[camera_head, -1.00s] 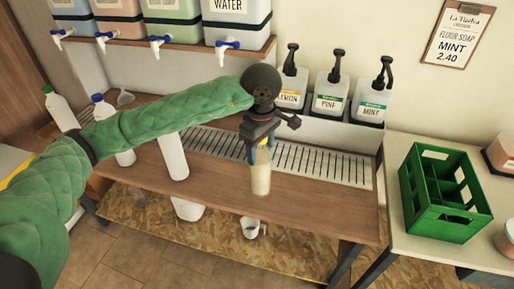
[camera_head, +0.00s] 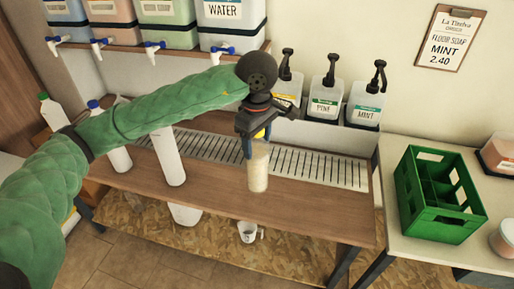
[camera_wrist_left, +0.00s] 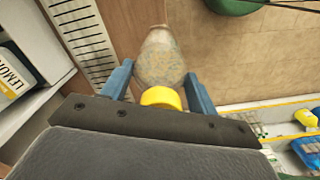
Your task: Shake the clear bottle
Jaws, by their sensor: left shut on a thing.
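The clear bottle (camera_head: 258,168) has a yellow cap and cloudy, pale contents. It is upright below my left gripper (camera_head: 257,140), near the middle of the wooden bench in the head view. The left gripper is shut on it near the cap. In the left wrist view the bottle (camera_wrist_left: 160,60) sits between the two blue fingers, with the yellow cap closest to the camera. I cannot tell whether its base touches the bench. My right gripper is not in view.
Pump bottles, including the pine bottle (camera_head: 323,100) and mint bottle (camera_head: 365,106), stand behind the metal drain grate (camera_head: 320,168). A green crate (camera_head: 440,195) is on the right table. A white bottle (camera_head: 168,158) stands left of the gripper.

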